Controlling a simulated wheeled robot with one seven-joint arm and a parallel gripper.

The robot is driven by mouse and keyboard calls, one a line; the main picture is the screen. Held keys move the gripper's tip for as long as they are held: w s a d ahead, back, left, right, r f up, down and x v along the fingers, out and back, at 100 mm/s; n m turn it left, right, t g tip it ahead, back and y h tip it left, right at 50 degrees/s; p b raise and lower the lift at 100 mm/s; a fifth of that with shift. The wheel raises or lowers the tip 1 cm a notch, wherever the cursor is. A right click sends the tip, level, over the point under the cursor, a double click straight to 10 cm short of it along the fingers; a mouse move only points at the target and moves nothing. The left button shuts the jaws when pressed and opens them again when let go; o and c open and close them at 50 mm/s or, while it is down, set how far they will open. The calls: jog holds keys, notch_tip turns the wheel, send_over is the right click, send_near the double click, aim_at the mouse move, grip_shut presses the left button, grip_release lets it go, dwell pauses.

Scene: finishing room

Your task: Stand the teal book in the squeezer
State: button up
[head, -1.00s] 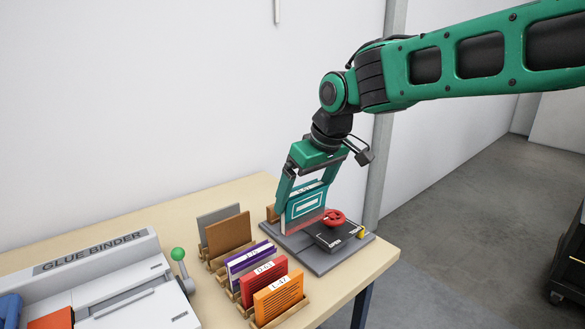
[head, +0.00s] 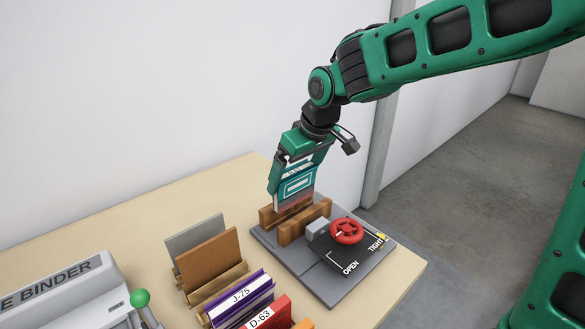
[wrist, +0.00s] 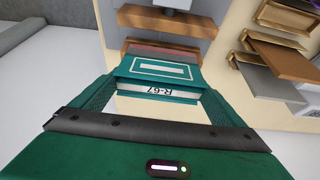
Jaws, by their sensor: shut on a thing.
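The teal book (head: 297,184), with a pale spine label reading R-67 in the wrist view (wrist: 160,90), hangs roughly upright in my gripper (head: 297,158). My gripper is shut on its upper part. The book's reddish lower end is at the squeezer's wooden jaws. I cannot tell whether it is between them or just above. The squeezer (head: 268,240) is a grey base with two wooden jaws, the front one (head: 305,222) standing apart from the back one. A red handwheel (head: 346,231) sits on its black panel marked OPEN and TIGHT.
Wooden racks left of the squeezer hold a grey board (head: 196,235), a brown board (head: 210,258), a purple book (head: 241,298) and a red book (head: 266,318). The glue binder (head: 60,290) with a green-knobbed lever (head: 140,298) is at lower left. The table behind the racks is clear.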

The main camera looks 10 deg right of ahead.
aim_at(296, 192)
jog(key=shift+f, duration=2.5)
jog(key=shift+s, duration=0.2)
jog(key=shift+f, duration=0.6)
jog(key=o, duration=0.8)
jog(key=shift+o, duration=0.2)
jog(key=shift+r, duration=0.1)
jog(key=v, duration=1.1)
jog(key=shift+d, duration=0.1)
